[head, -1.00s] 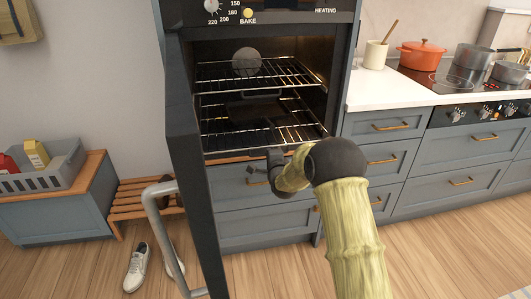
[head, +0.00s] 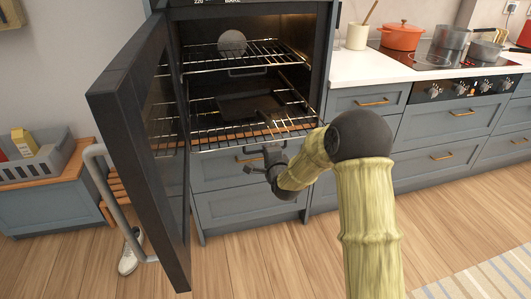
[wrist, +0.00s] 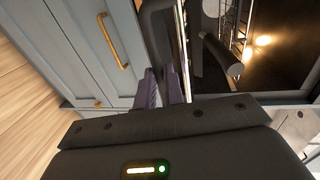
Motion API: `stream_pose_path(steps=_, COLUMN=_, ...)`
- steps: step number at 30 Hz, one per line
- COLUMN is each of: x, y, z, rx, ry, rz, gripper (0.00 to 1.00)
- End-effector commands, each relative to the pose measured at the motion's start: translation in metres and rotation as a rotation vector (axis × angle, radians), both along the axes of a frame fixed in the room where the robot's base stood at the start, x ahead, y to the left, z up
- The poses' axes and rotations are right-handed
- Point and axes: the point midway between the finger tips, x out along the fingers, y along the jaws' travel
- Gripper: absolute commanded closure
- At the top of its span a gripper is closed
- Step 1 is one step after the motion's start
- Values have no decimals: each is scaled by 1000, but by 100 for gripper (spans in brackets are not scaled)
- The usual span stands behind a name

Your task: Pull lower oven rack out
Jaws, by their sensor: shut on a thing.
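The oven stands open, with its dark door (head: 140,150) swung out on the left. The lower oven rack (head: 215,138), a wire grid, carries a dark baking pan (head: 245,104). Its front part sticks out past the oven opening, with a wooden strip showing through the wires. My gripper (head: 272,158) is at the rack's front edge. In the wrist view my gripper (wrist: 165,86) is shut on the dark loop handle (wrist: 150,28) of the lower rack. The exact contact is partly hidden by the fingers.
The upper rack (head: 268,50) holds a grey round thing (head: 232,42) and sits inside the oven. The door handle (head: 112,200) juts out at the left. Drawers (head: 245,170) lie below the oven. The wooden floor in front is clear, with a shoe (head: 130,252) at the left.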

Motion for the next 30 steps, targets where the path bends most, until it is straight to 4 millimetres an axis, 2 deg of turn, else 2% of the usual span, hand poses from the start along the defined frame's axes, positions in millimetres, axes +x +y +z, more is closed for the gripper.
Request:
stream_pose_path(steps=2, x=-1, y=1, z=-1, rx=-1, ry=3, rz=4, gripper=100)
stream_pose_path(steps=3, x=-1, y=1, z=-1, rx=-1, ry=3, rz=3, gripper=86)
stream_pose_path(steps=4, x=-1, y=1, z=-1, rx=-1, ry=3, rz=3, gripper=82)
stream_pose_path(steps=12, x=0, y=-1, z=0, rx=0, ry=1, rz=-1, gripper=82)
stream_pose_path(steps=17, x=-6, y=-2, z=2, rx=0, ry=1, rz=1, gripper=82)
stream_pose_path(steps=23, x=-30, y=-8, z=7, rx=-1, ry=2, rz=1, gripper=82)
stream_pose_path(steps=30, x=-68, y=-20, z=15, rx=-1, ry=2, rz=1, gripper=82)
